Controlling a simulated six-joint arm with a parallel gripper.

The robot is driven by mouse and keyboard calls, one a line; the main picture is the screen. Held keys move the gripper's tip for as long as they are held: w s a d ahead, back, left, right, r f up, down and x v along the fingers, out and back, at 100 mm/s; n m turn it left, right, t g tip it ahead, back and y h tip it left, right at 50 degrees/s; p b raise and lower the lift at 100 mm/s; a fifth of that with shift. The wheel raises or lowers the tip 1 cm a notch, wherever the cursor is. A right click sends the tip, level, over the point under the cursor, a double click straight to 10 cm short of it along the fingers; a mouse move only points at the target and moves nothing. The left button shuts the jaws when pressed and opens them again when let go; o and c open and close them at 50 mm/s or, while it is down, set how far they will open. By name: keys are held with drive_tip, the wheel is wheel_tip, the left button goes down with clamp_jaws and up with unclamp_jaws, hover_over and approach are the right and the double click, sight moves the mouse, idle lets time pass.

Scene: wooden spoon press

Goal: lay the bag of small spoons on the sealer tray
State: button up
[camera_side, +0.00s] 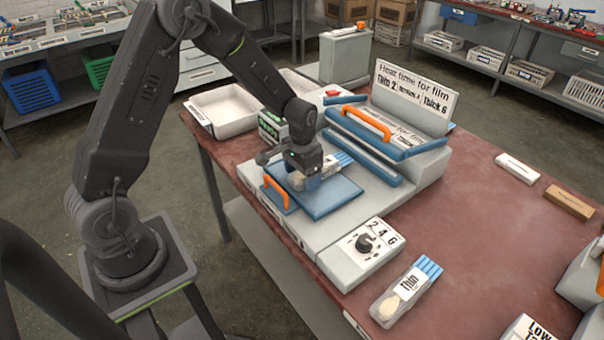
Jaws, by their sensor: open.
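The sealer (405,168) is a grey machine on the red-brown bench, with blue bars, orange handles and a flat blue tray (328,200) at its front. A clear bag with blue ends (342,160) and a pale spoon shape is at the back of this tray, partly hidden under my gripper (303,180). My gripper is open, pointing down right over the bag; the fingers hide whether they touch it. A second clear bag, labelled "Thin" (407,285), with a pale spoon and blue ends, lies on the bench in front. I cannot tell which bag holds the small spoons.
A dial box marked 2 4 6 (361,254) stands in front of the sealer. A sign (414,95) about film heat times stands behind it. White bins (226,110) are at the back left. The bench's right middle is mostly clear.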

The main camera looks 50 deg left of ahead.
wheel_tip(320, 180, up, 12)
drive_tip(key=s+d+r+t, duration=0.2)
drive_tip(key=s+d+r, duration=0.2)
drive_tip(key=s, duration=0.6)
drive_tip(key=s+d+r+t, duration=0.3)
drive_tip(key=s+r, duration=0.5)
drive_tip(key=s, duration=0.3)
drive_tip(key=shift+d+t, duration=0.3)
drive_tip(key=shift+d, duration=0.15)
